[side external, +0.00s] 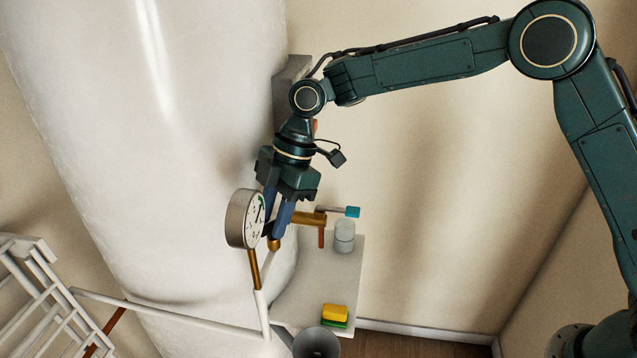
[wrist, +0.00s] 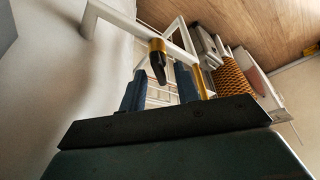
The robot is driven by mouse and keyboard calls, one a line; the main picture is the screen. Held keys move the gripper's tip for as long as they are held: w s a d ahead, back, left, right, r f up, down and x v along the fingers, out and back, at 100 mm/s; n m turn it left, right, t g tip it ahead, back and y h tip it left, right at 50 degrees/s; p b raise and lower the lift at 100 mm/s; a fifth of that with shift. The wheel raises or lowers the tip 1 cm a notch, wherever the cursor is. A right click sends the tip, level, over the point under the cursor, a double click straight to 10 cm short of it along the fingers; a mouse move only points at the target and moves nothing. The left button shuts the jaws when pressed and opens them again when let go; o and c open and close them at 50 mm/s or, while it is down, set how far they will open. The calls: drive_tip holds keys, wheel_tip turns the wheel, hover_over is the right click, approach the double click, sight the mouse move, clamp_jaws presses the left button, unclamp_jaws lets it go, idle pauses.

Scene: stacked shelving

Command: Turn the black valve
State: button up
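The black valve handle (wrist: 158,67) shows in the wrist view on a brass fitting (wrist: 157,46) of a white pipe. It appears between my two blue fingers, with a visible gap to either side. My gripper (wrist: 160,88) is open and holds nothing. In the side external view my gripper (side external: 274,232) points down, its fingertips just right of the round gauge and above a brass fitting (side external: 274,244). The black handle is mostly hidden there by the fingers and gauge. I cannot tell how deep it sits between the fingers.
The white-faced gauge (side external: 246,218) stands close left of my fingers. A brass tap with a teal handle (side external: 352,212) and a grey canister (side external: 344,236) are to the right. A yellow-green sponge (side external: 335,315) lies on the shelf (side external: 318,285). The large white tank (side external: 170,130) is behind.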

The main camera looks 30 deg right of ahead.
clamp_jaws()
drive_tip(key=shift+m, duration=0.4)
drive_tip(key=shift+s+m+t, duration=0.15)
drive_tip(key=shift+m+t, duration=0.45)
drive_tip(key=shift+m, duration=0.6)
drive_tip(key=shift+m+t+h, duration=0.3)
drive_tip(key=shift+m+t, duration=0.4)
drive_tip(key=shift+m, duration=1.3)
unclamp_jaws()
